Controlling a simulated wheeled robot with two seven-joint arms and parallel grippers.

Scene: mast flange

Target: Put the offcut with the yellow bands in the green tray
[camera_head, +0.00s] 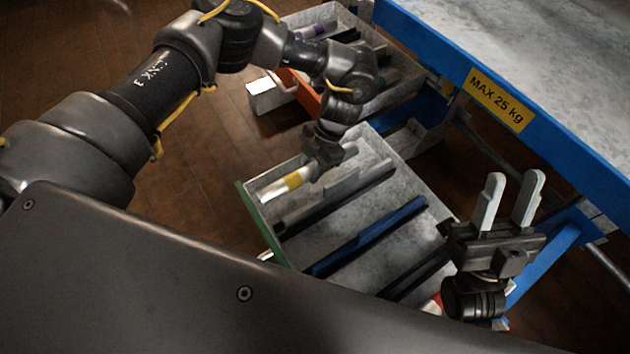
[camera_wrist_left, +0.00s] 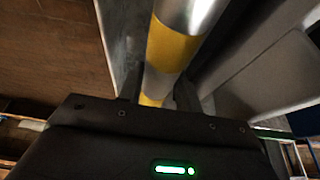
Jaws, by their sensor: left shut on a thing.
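The offcut (camera_head: 293,181) is a silver round bar with yellow bands. My left gripper (camera_head: 318,160) is shut on it from above, near its far end. In the left wrist view the offcut (camera_wrist_left: 172,48) runs between the two dark fingers. The tray with the green edge (camera_head: 250,211) is a grey metal tray below it. The offcut's near end is close to this green edge, over the tray's leftmost lane. I cannot tell whether it touches the tray floor. My right gripper (camera_head: 508,203) is open and empty, fingers up, right of the tray.
A blue-edged bench (camera_head: 545,130) labelled MAX 25 kg overhangs at the right. Brown tiled floor lies at the left.

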